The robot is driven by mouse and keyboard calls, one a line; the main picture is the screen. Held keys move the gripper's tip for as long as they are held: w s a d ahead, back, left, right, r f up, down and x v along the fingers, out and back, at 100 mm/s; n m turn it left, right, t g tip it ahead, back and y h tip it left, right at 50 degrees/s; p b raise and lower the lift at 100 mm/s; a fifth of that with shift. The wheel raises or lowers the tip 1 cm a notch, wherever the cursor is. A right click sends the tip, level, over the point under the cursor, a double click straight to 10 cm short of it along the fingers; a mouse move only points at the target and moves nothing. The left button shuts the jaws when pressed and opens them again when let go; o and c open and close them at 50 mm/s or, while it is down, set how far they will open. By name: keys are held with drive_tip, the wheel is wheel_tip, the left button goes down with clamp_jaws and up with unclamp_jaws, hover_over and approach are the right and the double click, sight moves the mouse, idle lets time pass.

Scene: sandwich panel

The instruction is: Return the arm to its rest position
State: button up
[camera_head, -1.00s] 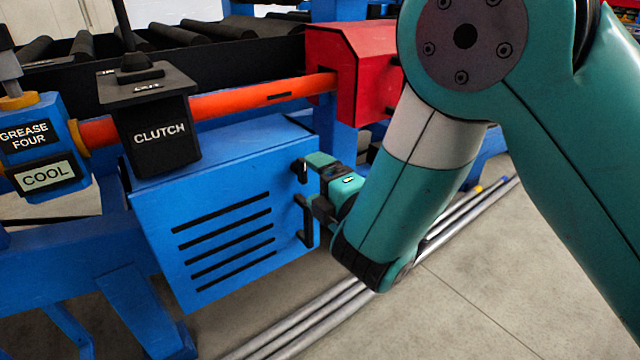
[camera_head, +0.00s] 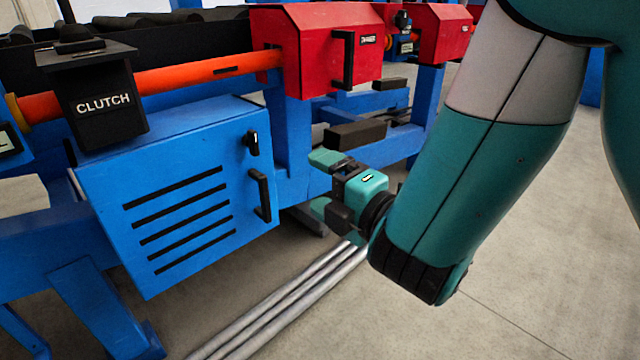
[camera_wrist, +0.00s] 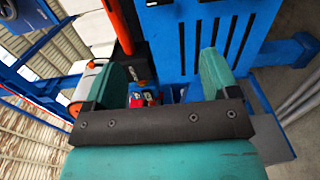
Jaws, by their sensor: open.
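My gripper (camera_head: 322,182) is at the centre of the head view, to the right of the blue slatted cabinet (camera_head: 174,270). Its teal fingers are spread apart with nothing between them. It is clear of the cabinet's black handle (camera_head: 261,195) and black latch (camera_head: 252,143). In the wrist view my gripper's two fingers (camera_wrist: 166,80) stand wide apart, and the blue slatted panel (camera_wrist: 258,22) shows beyond them. The cabinet door looks closed.
A black CLUTCH box (camera_head: 103,103) stands above the cabinet by an orange shaft (camera_head: 180,77). A red housing (camera_head: 310,50) with a black handle is above my gripper. Silver pipes (camera_head: 290,295) lie on the floor below. Open floor (camera_head: 520,270) is at right.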

drive_tip(key=w+d+m+g+h+p, duration=0.1)
drive_tip(key=w+d+m+g+h, duration=0.1)
drive_tip(key=d+m+h, duration=1)
drive_tip(key=s+r+m+g+y+p, duration=0.15)
drive_tip(key=s+m+g, duration=0.35)
drive_tip(key=s, duration=0.5)
drive_tip(key=s+r+m+g+y, duration=0.3)
drive_tip(key=s+g, duration=0.3)
drive_tip(key=s, duration=0.5)
wheel_tip(320, 180, up, 38)
drive_tip(key=p, duration=3.8)
drive_tip(key=shift+s+n+g, duration=0.3)
drive_tip(key=shift+s, duration=0.1)
drive_tip(key=shift+d, duration=0.1)
